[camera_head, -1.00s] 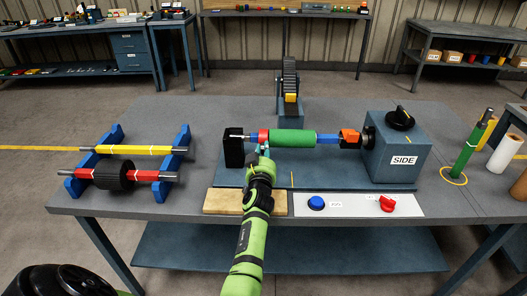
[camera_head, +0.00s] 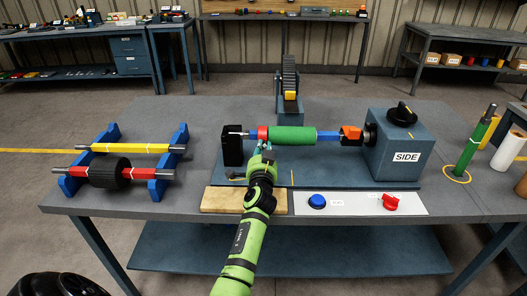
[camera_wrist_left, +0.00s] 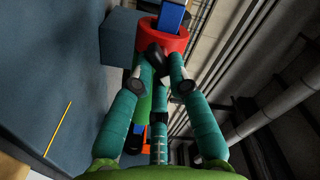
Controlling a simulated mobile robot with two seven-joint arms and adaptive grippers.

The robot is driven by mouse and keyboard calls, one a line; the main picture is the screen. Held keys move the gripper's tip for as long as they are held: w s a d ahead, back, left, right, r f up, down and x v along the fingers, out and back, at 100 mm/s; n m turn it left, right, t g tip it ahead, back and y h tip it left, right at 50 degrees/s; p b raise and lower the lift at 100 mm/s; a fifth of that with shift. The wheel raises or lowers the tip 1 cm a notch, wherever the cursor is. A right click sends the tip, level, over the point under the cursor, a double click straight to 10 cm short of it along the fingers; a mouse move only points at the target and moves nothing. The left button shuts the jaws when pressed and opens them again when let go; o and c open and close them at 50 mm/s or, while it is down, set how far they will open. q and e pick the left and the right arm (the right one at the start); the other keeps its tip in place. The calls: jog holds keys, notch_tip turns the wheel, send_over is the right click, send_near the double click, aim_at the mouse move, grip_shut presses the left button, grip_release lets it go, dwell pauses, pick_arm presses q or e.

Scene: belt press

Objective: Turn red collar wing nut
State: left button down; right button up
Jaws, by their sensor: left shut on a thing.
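The red collar (camera_head: 263,133) sits on the blue shaft at the left end of the green roller (camera_head: 293,139). In the left wrist view the red collar (camera_wrist_left: 176,40) is at the top, around the blue square shaft (camera_wrist_left: 172,15). The black wing nut (camera_wrist_left: 157,58) sticks out from the collar toward my gripper. My left gripper (camera_wrist_left: 161,68) has teal fingers and is shut on the wing nut, with its fingertips at either side. In the head view my left gripper (camera_head: 264,150) is just below the collar and hides the wing nut. My right gripper is not in view.
A black block (camera_head: 232,149) stands left of the collar. An orange part (camera_head: 350,133) and the SIDE box (camera_head: 398,154) are at the right. A rack with yellow (camera_head: 130,148) and red (camera_head: 81,172) shafts stands left. A blue button (camera_head: 317,201) and red knob (camera_head: 390,202) are in front.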

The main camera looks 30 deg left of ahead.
pick_arm(q)
jog(key=m, duration=0.7)
jog(key=shift+s+a+f+m, duration=0.1)
jog(key=shift+f+m, duration=0.15)
jog(key=shift+m, duration=0.45)
jog(key=c, duration=1.2)
grip_release()
jog(key=v, duration=1.2)
jog(key=shift+f, duration=0.2)
